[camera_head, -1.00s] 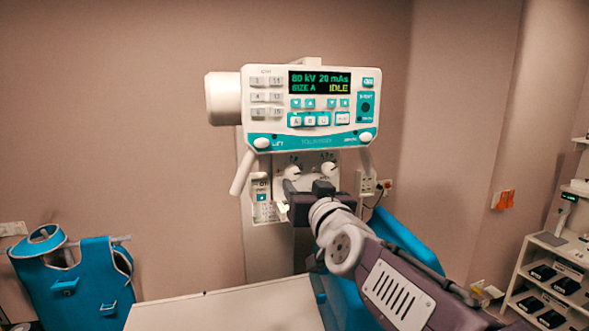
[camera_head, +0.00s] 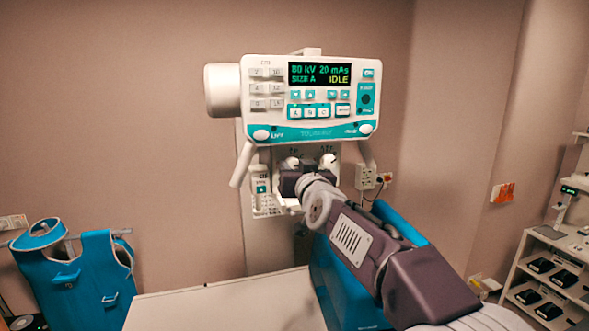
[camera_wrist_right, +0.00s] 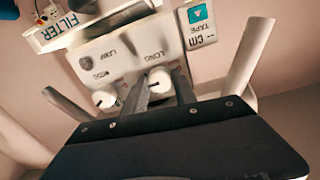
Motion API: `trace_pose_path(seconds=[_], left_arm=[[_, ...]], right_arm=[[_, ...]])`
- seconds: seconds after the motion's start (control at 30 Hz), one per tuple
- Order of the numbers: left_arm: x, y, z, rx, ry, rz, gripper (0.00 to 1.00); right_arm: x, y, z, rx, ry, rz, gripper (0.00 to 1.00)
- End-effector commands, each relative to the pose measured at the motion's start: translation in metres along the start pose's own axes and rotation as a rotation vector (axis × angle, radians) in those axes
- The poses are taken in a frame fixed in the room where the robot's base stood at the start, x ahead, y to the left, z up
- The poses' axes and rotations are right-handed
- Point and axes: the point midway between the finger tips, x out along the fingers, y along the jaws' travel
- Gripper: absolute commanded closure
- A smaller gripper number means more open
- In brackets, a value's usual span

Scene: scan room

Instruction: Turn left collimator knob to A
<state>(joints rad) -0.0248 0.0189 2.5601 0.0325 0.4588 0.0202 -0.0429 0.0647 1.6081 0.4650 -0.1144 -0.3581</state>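The left collimator knob (camera_head: 291,162) is a white round knob on the pale panel under the console, partly hidden by my right gripper (camera_head: 293,177). In the right wrist view, where the panel lettering is upside down, this knob (camera_wrist_right: 160,80) is on the right, by the tape label. My right gripper (camera_wrist_right: 161,92) is open, with one finger on each side of this knob. I cannot tell whether the fingers touch it. The other knob (camera_head: 327,160) stands clear to the right. The knob's pointer setting is not readable. My left gripper is not in view.
The console (camera_head: 310,100) above the knobs shows 80 kV, 20 mAs, SIZE A and IDLE. A white handle (camera_head: 242,163) angles down on its left. A pale tabletop (camera_head: 220,305) lies below, a blue apron (camera_head: 80,280) hangs left, a shelf unit (camera_head: 550,275) stands right.

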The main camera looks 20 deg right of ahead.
Motion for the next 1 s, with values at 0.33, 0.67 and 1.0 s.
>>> trace_pose_path(seconds=[0.33,0.67,1.0], left_arm=[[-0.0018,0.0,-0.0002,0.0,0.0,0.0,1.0],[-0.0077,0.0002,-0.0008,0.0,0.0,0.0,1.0],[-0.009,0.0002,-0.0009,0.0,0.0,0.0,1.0]], right_arm=[[0.0001,0.0002,0.0001,-0.05,0.001,0.0,1.0],[0.0001,0.0006,0.0,-0.293,0.011,-0.001,1.0],[0.0001,0.0015,0.0013,-0.618,0.025,-0.002,1.0]])
